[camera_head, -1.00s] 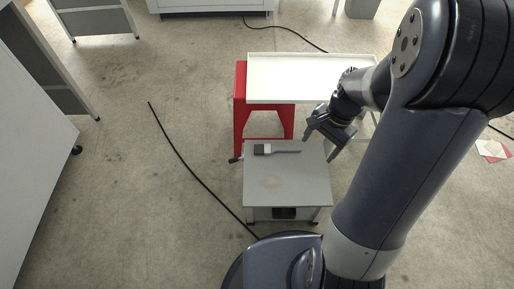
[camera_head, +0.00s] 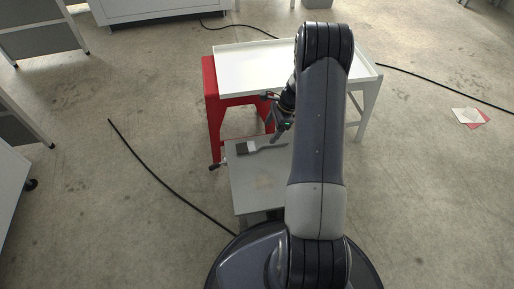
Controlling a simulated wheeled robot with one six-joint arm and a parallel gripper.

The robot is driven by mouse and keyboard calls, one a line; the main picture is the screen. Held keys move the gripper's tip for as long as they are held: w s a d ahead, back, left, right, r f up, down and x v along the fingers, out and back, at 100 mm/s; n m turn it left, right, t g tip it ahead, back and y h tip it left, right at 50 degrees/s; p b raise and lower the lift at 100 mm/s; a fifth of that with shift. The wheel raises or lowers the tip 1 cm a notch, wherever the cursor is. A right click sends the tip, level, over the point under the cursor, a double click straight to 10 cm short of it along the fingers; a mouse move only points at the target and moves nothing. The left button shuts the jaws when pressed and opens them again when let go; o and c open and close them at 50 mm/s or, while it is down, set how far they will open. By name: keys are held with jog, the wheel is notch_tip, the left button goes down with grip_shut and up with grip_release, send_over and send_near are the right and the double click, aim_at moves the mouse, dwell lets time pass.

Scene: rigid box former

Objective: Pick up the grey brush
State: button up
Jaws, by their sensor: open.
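The grey brush (camera_head: 246,148) lies flat near the far edge of a small grey-topped cart (camera_head: 253,190). Its dark bristle end points left and its thin handle points right. My gripper (camera_head: 273,132) is open and hangs just above the handle end, at the cart's far side. Whether a finger touches the handle cannot be told. My arm hides the right part of the cart top and some of the gripper.
A white tray-topped table (camera_head: 245,68) with a red end panel (camera_head: 211,105) stands right behind the cart. A black cable (camera_head: 165,181) runs along the floor at left. Red and white sheets (camera_head: 470,117) lie on the floor at right. The floor around is mostly clear.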

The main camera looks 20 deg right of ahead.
aim_at(260, 145)
jog(key=b+x, duration=0.3)
jog(key=x, duration=0.5)
jog(key=shift+w+a+f+b, duration=0.15)
jog(key=shift+w+b, duration=0.05)
jog(key=shift+b, duration=0.1)
jog(key=c, duration=1.2)
jog(key=shift+r, duration=0.2)
notch_tip(260, 145, up, 10)
jog(key=p, duration=0.4)
jog(key=s+a+r+n+g+h+p, duration=0.1)
jog(key=s+a+r+n+g+h, duration=0.15)
jog(key=a+r+n, duration=0.6)
jog(key=s+a+r+n+g+h, duration=0.25)
jog(key=r+n, duration=0.25)
jog(key=n, duration=0.7)
jog(key=r+p, duration=0.7)
jog(key=p, duration=0.3)
jog(key=s+r+p, duration=0.1)
jog(key=r+p, duration=0.6)
jog(key=p, duration=0.4)
jog(key=s+r+p, duration=0.1)
jog(key=r+p, duration=0.7)
jog(key=p, duration=0.3)
jog(key=shift+s+a, duration=0.1)
jog(key=shift+a, duration=0.25)
